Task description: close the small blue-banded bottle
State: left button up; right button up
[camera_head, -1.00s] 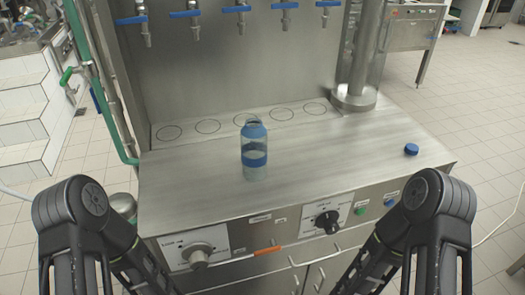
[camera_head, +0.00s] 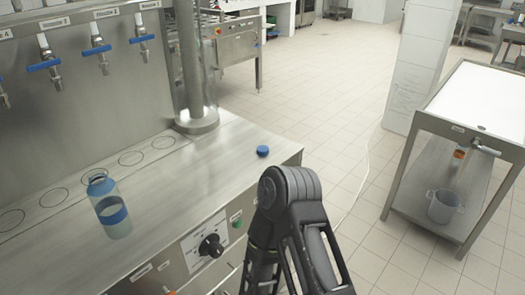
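The small blue-banded bottle (camera_head: 109,206) stands upright on the steel counter at the left of the head view. It is clear, with a blue band round its middle and a bluish neck. Its mouth looks open. A blue cap (camera_head: 262,151) lies on the counter near its right edge, well apart from the bottle. One of my arms shows at the lower middle, in front of the counter, but no gripper fingers are visible. Both grippers are out of view.
The steel counter (camera_head: 170,190) has marked circles along its back below several blue-handled taps (camera_head: 97,46). A steel column (camera_head: 196,119) stands at its back right corner. A knob (camera_head: 211,246) is on the front panel. A cart (camera_head: 455,165) holding a pot (camera_head: 442,206) stands at right.

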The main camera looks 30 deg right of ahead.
aim_at(103, 192)
jog(key=l+u, duration=0.25)
jog(key=l, duration=0.2)
jog(key=l+u, duration=0.2)
jog(key=l, duration=0.25)
jog(key=k+l+u, duration=0.25)
jog(key=l, duration=0.15)
jog(key=l+u, duration=0.2)
jog(key=l, duration=0.25)
jog(key=k+l+u, duration=0.25)
jog(key=l, duration=0.15)
jog(key=i, duration=0.1)
